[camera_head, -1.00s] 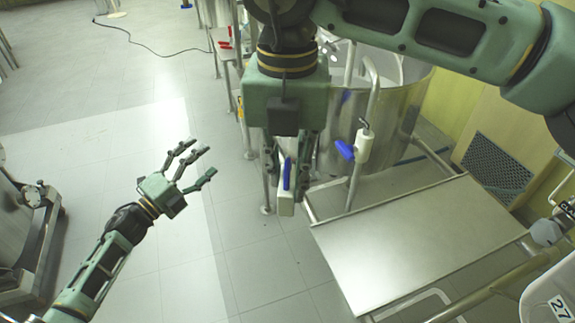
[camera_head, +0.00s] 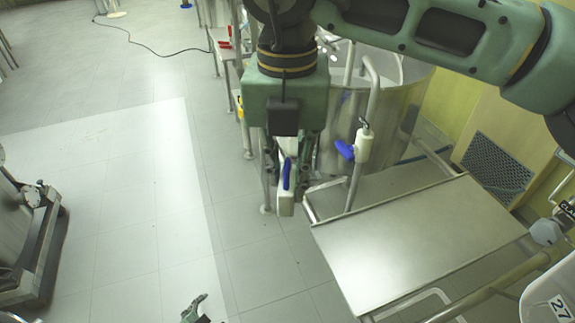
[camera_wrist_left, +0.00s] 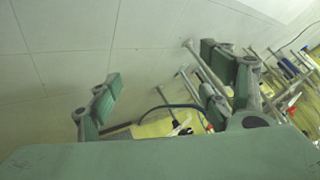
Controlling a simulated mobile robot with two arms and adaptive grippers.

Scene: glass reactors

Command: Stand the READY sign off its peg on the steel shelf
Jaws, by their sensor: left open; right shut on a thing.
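My right gripper (camera_head: 290,175) hangs from the arm at the upper right, pointing down, shut on a small white piece with a blue strip (camera_head: 285,207). No lettering on this piece is legible, so I cannot tell whether it is the READY sign. It is held left of the steel shelf (camera_head: 405,250), a flat, bare plate, apart from it in the picture. My left gripper (camera_head: 196,309) shows only in part at the bottom edge; the left wrist view shows its fingers (camera_wrist_left: 165,75) spread and empty. The peg cannot be made out.
A steel vessel (camera_head: 398,115) stands behind the shelf, with a white valve (camera_head: 364,147) and its blue handle on a pipe. A white plate marked 27 (camera_head: 548,298) is at the lower right. A wheeled frame (camera_head: 38,240) stands at left. The floor (camera_head: 130,200) between is clear.

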